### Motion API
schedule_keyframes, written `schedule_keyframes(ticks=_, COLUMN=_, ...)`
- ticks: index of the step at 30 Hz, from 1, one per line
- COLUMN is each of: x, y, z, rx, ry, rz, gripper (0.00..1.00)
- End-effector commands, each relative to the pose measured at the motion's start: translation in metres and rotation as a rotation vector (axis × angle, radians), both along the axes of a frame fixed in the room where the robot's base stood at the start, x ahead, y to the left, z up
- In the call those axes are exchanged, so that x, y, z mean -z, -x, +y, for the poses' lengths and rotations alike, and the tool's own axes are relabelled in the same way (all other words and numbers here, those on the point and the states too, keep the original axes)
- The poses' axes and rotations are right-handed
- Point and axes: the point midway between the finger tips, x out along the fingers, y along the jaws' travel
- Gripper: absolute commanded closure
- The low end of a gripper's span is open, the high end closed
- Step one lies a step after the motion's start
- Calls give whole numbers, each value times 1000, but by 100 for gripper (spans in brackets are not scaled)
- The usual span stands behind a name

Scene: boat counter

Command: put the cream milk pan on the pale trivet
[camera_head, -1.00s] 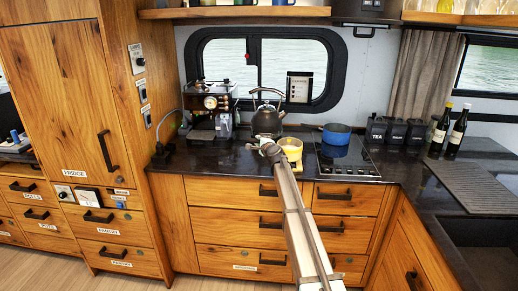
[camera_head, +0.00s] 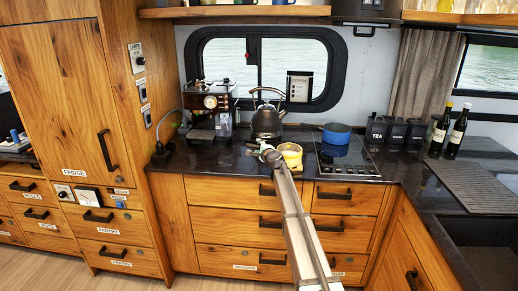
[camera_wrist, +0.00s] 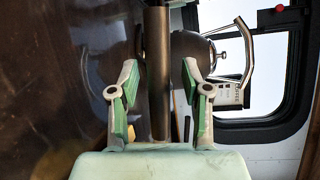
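The cream milk pan (camera_head: 291,151) stands on the dark counter in the head view, left of the hob and in front of the kettle. My gripper (camera_head: 266,151) is just left of it, low over the counter, and partly covers that side. In the wrist view my gripper (camera_wrist: 159,75) has its two fingers apart. A dark straight bar (camera_wrist: 158,70), which looks like a pan handle, runs between them with a gap showing on both sides. The pan's body is not clear in the wrist view. I cannot pick out the pale trivet in either view.
A dark kettle (camera_head: 266,122) stands behind the gripper, with a coffee machine (camera_head: 211,110) to its left. A blue pan (camera_head: 336,133) sits on the hob (camera_head: 345,160). Dark canisters (camera_head: 396,131) and bottles (camera_head: 456,132) stand farther right. The counter's front left (camera_head: 215,160) is clear.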

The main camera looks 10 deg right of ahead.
Motion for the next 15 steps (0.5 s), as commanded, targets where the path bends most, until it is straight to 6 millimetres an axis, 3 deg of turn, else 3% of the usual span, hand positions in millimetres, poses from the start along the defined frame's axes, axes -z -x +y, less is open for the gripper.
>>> schedule_keyframes(ticks=6, x=-4, y=1, z=0, rx=0, ry=0, rz=0, gripper=52)
schedule_keyframes(ticks=15, x=-6, y=43, z=-9, rx=0, ry=0, rz=-1, gripper=52)
